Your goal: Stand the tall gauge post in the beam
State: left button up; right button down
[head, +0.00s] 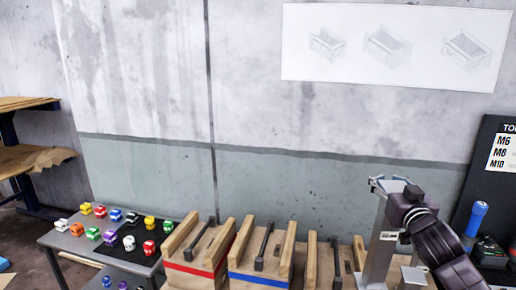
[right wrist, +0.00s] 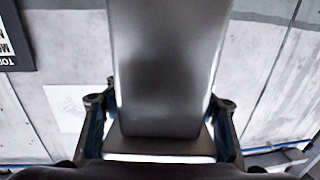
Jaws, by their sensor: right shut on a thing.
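The tall gauge post looks like a grey metal column (head: 379,255) with a small white label, at the lower right of the head view. It stands close to upright, and its lower end is cut off by the frame. My right gripper (head: 393,184) is shut on its upper part. In the right wrist view the post is a wide dark grey slab (right wrist: 168,70) between the two fingers (right wrist: 160,125). I cannot make out the beam for certain or tell whether the post touches it. My left gripper is not in view.
Wooden holders with dark bars stand along the bottom, one red-striped (head: 193,268), one blue-striped (head: 258,279). A table (head: 62,243) with several small coloured pieces is at left. A blue-handled tool (head: 476,218) and a dark board (head: 490,165) are at right. The wall is behind.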

jog(key=s+a+f+n+y, duration=0.2)
jog(key=s+a+f, duration=0.9)
jog(key=a+f, duration=0.15)
jog(key=s+a+f, duration=0.1)
jog(key=s+a, duration=0.1)
jog(key=s, duration=0.6)
jog(key=s+a+f, duration=0.2)
jog(key=s, duration=0.7)
notch_tip(320, 180, down, 11)
jog(key=b, duration=1.1)
jog(key=shift+w+d+m, duration=0.25)
jog(key=shift+m, duration=0.15)
jog(key=shift+r, duration=0.15)
